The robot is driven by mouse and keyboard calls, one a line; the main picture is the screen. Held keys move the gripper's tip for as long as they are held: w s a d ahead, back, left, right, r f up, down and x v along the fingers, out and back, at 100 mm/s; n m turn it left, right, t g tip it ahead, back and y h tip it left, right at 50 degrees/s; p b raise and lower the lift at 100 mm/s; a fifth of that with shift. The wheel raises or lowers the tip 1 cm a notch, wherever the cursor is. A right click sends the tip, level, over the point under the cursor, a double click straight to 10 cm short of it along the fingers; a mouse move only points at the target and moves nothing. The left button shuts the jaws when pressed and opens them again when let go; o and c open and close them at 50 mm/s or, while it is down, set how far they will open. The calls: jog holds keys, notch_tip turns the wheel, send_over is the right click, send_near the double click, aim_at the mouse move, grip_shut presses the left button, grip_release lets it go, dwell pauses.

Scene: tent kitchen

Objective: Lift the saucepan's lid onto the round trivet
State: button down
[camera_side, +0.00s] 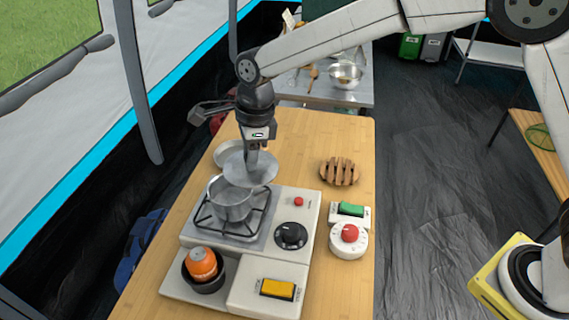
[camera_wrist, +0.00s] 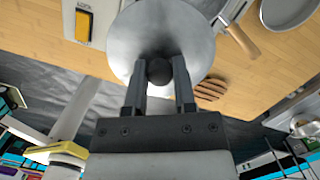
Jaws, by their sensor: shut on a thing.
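My gripper (camera_wrist: 159,80) is shut on the dark round knob (camera_wrist: 159,72) of the saucepan's lid. The grey metal lid (camera_side: 252,171) hangs from it above the saucepan, slightly tilted in the side view; it also fills the top middle of the wrist view (camera_wrist: 135,32). The saucepan (camera_side: 230,205) stands on the burner grate, its open mouth partly showing below the lid. The round slatted wooden trivet (camera_side: 340,171) lies bare on the table to the right of the lid. It also shows in the wrist view (camera_wrist: 210,90), right of the fingers.
The stove (camera_side: 252,258) has a black knob (camera_side: 291,236), a red button and a yellow switch (camera_side: 277,289). An orange item (camera_side: 201,263) sits in a black bowl at front left. A green switch (camera_side: 351,209) and a white dial with a red button (camera_side: 349,238) stand in front of the trivet.

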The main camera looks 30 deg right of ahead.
jog(key=s+d+r, duration=0.3)
jog(key=s, duration=0.3)
jog(key=shift+s, duration=0.25)
jog(key=shift+r, duration=0.1)
dwell(0.5)
jog(key=s+d+f+m, duration=0.1)
jog(key=d+f+m, duration=0.2)
jog(key=d, duration=1)
jog(key=d+f+m, duration=0.2)
jog(key=d+f, duration=0.6)
jog(key=d, duration=0.6)
jog(key=shift+s+m+t+h, duration=0.3)
jog(key=shift+s+m+t, duration=0.1)
jog(key=shift+f, duration=0.15)
